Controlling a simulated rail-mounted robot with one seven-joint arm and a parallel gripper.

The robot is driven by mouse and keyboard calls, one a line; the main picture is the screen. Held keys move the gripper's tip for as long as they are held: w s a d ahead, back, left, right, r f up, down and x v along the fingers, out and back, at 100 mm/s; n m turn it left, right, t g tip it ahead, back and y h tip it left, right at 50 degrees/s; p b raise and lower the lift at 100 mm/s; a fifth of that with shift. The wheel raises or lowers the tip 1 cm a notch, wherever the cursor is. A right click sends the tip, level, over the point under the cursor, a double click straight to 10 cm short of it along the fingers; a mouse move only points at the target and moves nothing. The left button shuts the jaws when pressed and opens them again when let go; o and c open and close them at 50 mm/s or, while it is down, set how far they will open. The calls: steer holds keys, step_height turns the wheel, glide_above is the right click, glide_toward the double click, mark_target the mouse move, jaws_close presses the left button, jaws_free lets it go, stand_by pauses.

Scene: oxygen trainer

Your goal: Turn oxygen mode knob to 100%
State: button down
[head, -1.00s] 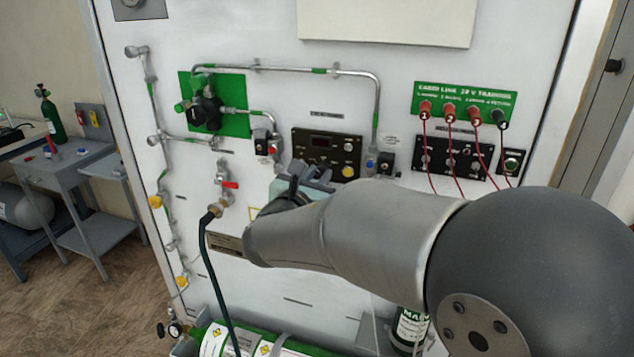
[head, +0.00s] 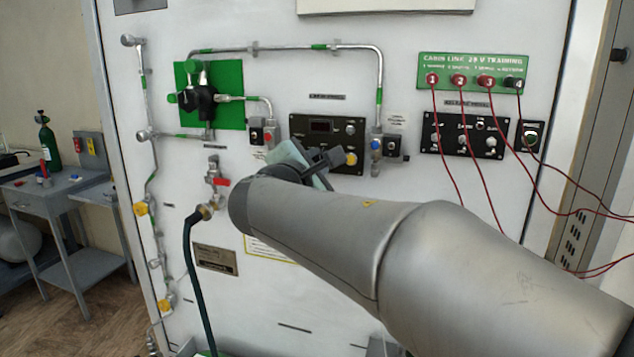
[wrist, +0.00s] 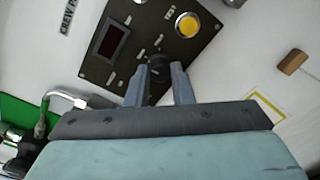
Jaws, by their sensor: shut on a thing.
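The dark crew panel (head: 301,126) is on the white board. It has a display (head: 321,126) and a yellow button (head: 351,158), and it fills the upper middle of the wrist view (wrist: 194,45). A small black knob (wrist: 157,64) at the panel's lower edge sits between my fingertips in the wrist view. My gripper (wrist: 160,74) is shut on this knob, one finger on each side. In the head view my gripper (head: 334,158) is at the panel's lower part and hides the knob. The knob's pointer and mode markings are too small to read.
Left of the panel are a green plate (head: 233,88) with a regulator, metal pipes and a red-handled valve (head: 219,182). A relay panel (head: 430,145) and red wires (head: 447,160) are at right. A dark hose (head: 190,270) hangs lower left.

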steer(key=shift+m+b, duration=0.6)
steer(key=c, duration=1.3)
jaws_free()
steer(key=shift+o, duration=0.2)
steer(key=v, duration=1.7)
steer(key=shift+s, duration=0.25)
steer(key=shift+r, duration=0.1)
